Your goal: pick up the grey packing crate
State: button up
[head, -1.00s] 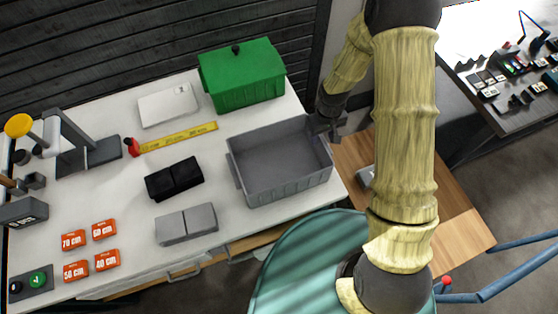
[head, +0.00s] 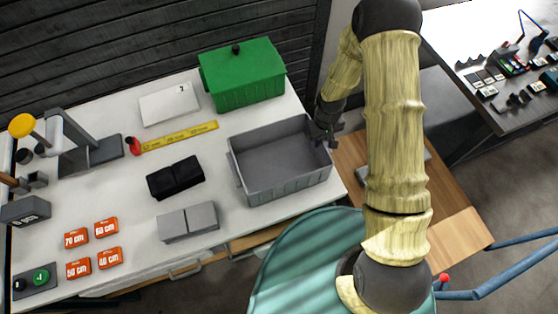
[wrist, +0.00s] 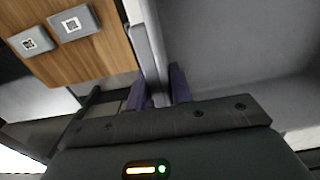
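The grey packing crate (head: 262,184) is an open, empty box standing upright at the right end of the white table in the head view. My gripper (head: 324,138) is at its right wall, near the back right corner. In the wrist view, my gripper's two purple fingers (wrist: 160,88) stand on either side of the crate wall (wrist: 150,40). They are close together, with the wall filling the space between them. The crate's inside lies to the right in that view. The crate still rests on the table.
A green lidded box (head: 242,74) stands behind the crate. A wooden surface (head: 375,165) with grey items is at right. A teal round shape (head: 290,265) is in front.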

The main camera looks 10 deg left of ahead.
grip_shut()
jog(key=shift+r+b, duration=1.15)
jog(key=shift+r, duration=3.85)
